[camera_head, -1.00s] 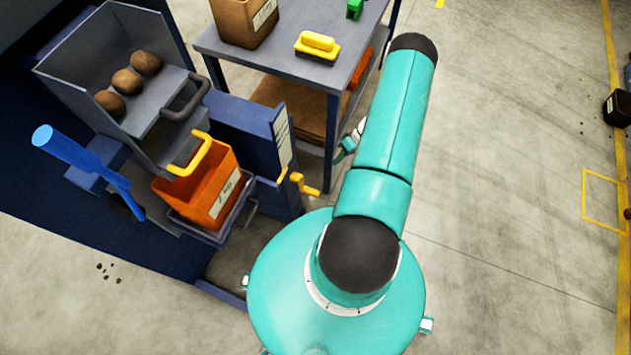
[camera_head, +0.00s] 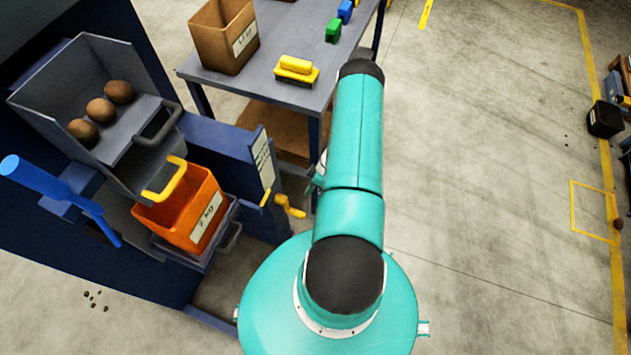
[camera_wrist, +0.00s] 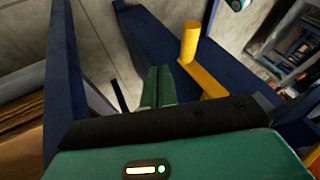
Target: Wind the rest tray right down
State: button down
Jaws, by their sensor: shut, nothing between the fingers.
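The rest tray (camera_head: 213,246) is a shallow grey tray low on the blue machine. An orange bin (camera_head: 187,212) with a yellow handle and a "2 kg" label stands in it. A yellow crank (camera_head: 290,207) sticks out from the blue post to the right of the tray. The crank also shows in the wrist view (camera_wrist: 207,78), its grip upright. My gripper (camera_wrist: 159,73) has its green fingers together and empty, left of the crank and apart from it. In the head view my arm hides most of the gripper.
A grey hopper (camera_head: 60,95) with brown potatoes sits above the bin. A blue lever (camera_head: 55,185) is at left. A grey table (camera_head: 225,88) behind the post carries a cardboard box (camera_head: 222,40) and a yellow brush (camera_head: 296,70). The floor at right is mostly clear.

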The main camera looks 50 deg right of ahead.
jog(key=a+f, duration=0.2)
jog(key=a, duration=0.1)
jog(key=s+a, duration=0.1)
jog(key=shift+a+f, duration=0.4)
jog(key=shift+a, duration=0.1)
